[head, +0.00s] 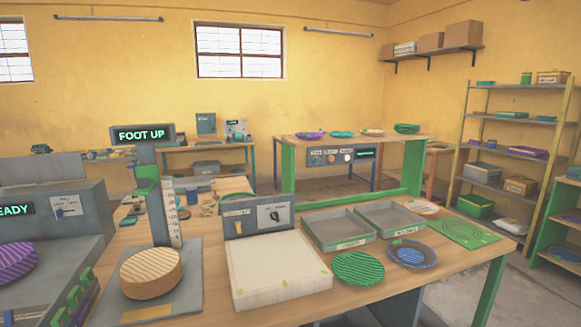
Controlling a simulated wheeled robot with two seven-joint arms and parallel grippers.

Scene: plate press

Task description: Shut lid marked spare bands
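No lid with a readable "spare bands" mark shows in this view. Two open grey trays stand on the workbench, a left tray (313,229) and a right tray (366,209); their small front labels are too small to read. On the shelf rack at the right, a cardboard box (521,186) and another box (553,78) also carry labels that I cannot read. Neither of my grippers is in view.
The wooden workbench (205,253) holds a white slab (276,265), a wooden disc (151,272) under a "FOOT UP" display (142,135), a green plate (358,267), a blue plate (412,254) and a green mat (464,231). A green-legged table (345,139) stands behind. Floor shows at right.

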